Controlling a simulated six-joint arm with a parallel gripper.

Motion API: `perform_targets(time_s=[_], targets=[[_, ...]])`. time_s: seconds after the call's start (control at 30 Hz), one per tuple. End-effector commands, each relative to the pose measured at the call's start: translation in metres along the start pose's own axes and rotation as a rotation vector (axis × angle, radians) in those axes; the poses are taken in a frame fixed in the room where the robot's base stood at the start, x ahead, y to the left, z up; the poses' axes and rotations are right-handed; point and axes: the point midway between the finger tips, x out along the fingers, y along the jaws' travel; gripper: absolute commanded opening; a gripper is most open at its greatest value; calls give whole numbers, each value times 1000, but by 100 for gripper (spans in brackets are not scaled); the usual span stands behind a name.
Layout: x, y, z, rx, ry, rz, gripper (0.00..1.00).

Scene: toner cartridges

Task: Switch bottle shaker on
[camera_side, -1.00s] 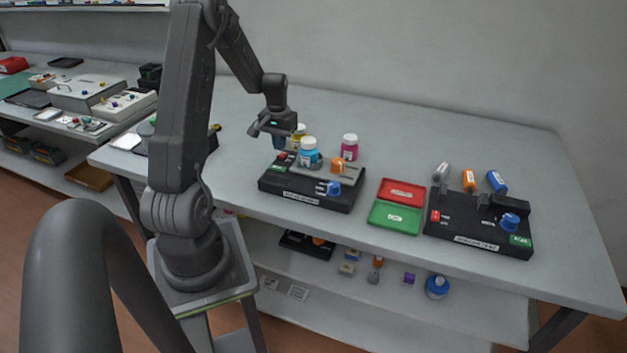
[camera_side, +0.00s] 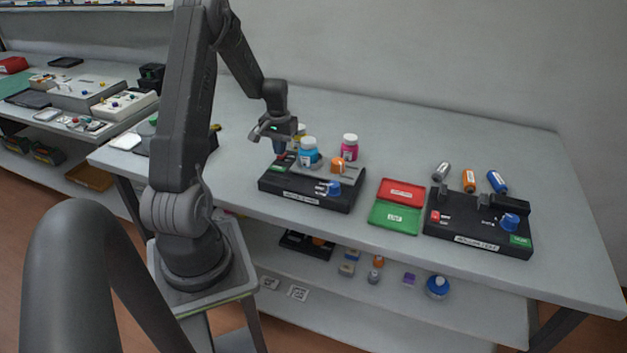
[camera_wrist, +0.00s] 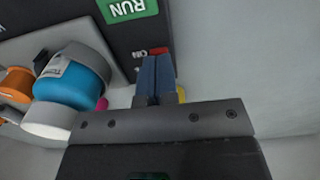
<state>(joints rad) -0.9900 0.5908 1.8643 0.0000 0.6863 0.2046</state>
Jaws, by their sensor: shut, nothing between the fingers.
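The bottle shaker (camera_side: 303,199) is a black box with a grey top, on the table in the side view. A cyan bottle (camera_side: 308,152) with a white cap stands on it; the bottle also shows in the wrist view (camera_wrist: 75,80). My gripper (camera_side: 279,150) is shut and empty, pointing down over the shaker's left end. In the wrist view its blue fingertips (camera_wrist: 154,60) are right beside a red switch (camera_wrist: 158,51) marked ON. The fingers partly hide the switch, so I cannot tell whether they touch it. A green RUN label (camera_wrist: 128,8) lies near it.
Red (camera_side: 402,192) and green (camera_side: 395,217) trays and a second black device (camera_side: 478,225) are to the right.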

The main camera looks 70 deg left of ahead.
Motion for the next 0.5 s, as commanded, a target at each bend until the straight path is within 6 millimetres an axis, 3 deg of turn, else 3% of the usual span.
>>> perform_targets(time_s=[0.5], targets=[[8, 0, 0, 0, -1, 0, 0]])
